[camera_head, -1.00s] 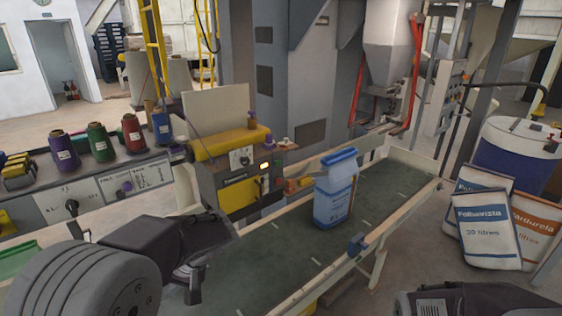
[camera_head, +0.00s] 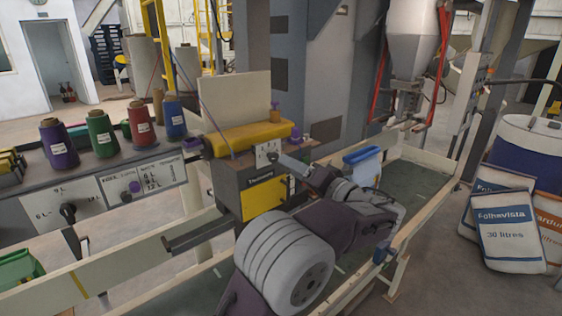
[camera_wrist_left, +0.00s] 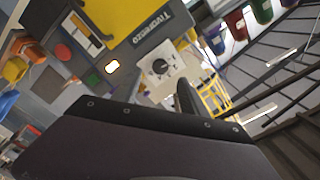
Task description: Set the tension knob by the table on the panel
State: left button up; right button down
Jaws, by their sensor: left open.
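The sewing machine (camera_head: 252,185) is grey and yellow. On its front is a white dial plate (camera_head: 268,153) with a small dark knob; in the left wrist view the black knob (camera_wrist_left: 160,67) shows clearly on its white plate. My left gripper (camera_head: 292,165) is open, its grey finger beside the right edge of the dial plate, partly hiding it. In the left wrist view a dark finger reaches up just below the knob, with a gap to it. The panel (camera_head: 105,200) at left carries a printed table (camera_head: 145,180), too small to read fully. My right gripper is out of view.
Several thread cones, one of them green (camera_head: 102,135), stand above the panel. A white and blue sack (camera_head: 362,165) stands on the conveyor (camera_head: 425,180), partly behind my left arm. Filled sacks (camera_head: 505,235) lean at the right.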

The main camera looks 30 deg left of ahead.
aim_at(275, 159)
pick_arm(q)
jog(key=x, duration=0.6)
jog(key=shift+p, duration=0.35)
grip_shut()
jog(key=shift+m, duration=0.3)
jog(key=m, duration=0.3)
jog(key=shift+m, duration=0.4)
jog(key=m+p, duration=0.1)
jog(key=m, duration=0.2)
jog(key=shift+r+m, duration=0.1)
jog(key=shift+m, duration=0.2)
jog(key=m+p, duration=0.2)
jog(key=m, duration=0.2)
jog(key=shift+p, duration=0.35)
jog(key=shift+m+p, duration=1.1)
jog(key=shift+m, duration=0.8)
